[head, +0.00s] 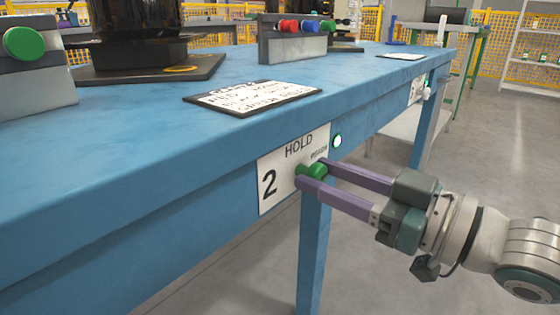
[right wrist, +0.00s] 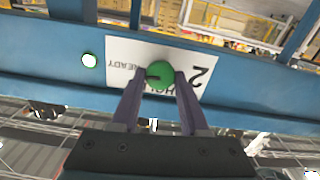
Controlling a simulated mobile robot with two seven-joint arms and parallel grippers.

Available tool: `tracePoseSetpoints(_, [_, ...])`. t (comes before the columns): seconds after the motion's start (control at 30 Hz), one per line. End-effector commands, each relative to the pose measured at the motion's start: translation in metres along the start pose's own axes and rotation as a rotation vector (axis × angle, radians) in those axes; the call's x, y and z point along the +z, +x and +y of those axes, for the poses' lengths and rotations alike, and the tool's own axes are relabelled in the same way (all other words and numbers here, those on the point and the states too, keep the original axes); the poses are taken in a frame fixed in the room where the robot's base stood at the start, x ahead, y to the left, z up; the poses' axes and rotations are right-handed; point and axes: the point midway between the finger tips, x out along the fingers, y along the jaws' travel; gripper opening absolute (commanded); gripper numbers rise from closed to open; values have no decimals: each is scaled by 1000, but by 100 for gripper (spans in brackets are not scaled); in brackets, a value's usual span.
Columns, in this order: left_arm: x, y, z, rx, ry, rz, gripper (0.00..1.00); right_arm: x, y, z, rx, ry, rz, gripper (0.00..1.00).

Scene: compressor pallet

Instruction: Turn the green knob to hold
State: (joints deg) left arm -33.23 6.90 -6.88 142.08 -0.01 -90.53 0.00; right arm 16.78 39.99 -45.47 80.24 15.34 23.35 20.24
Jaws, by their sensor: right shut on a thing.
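The green knob (head: 316,171) sits on a white label plate (head: 268,207) on the front edge of the blue table. The plate reads "HOLD", "READY" and a large "2". My right gripper (head: 311,172) comes from the right, with its purple fingers shut on the knob. In the right wrist view the green knob (right wrist: 160,72) lies between the two fingertips, and a dark mark shows on its face. The fingers partly cover the knob and the plate. I cannot tell exactly which word the knob points to. My left gripper is not in view.
A lit round lamp (head: 337,141) sits just right of the plate. On the blue table (head: 130,150) are a written card (head: 250,97), a box with red, blue and green buttons (head: 295,45), and a grey box with a green button (head: 25,43). The floor beside the table is clear.

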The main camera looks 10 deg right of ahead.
Motion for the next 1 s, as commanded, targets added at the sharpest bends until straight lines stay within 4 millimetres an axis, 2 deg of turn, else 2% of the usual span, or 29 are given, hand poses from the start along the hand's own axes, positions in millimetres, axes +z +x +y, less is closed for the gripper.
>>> tracePoseSetpoints(0.5, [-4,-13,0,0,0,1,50,0,0,-2,1,-448,0,0])
tracePoseSetpoints(1.0, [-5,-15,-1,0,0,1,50,1,0,-3,2,-925,1,0])
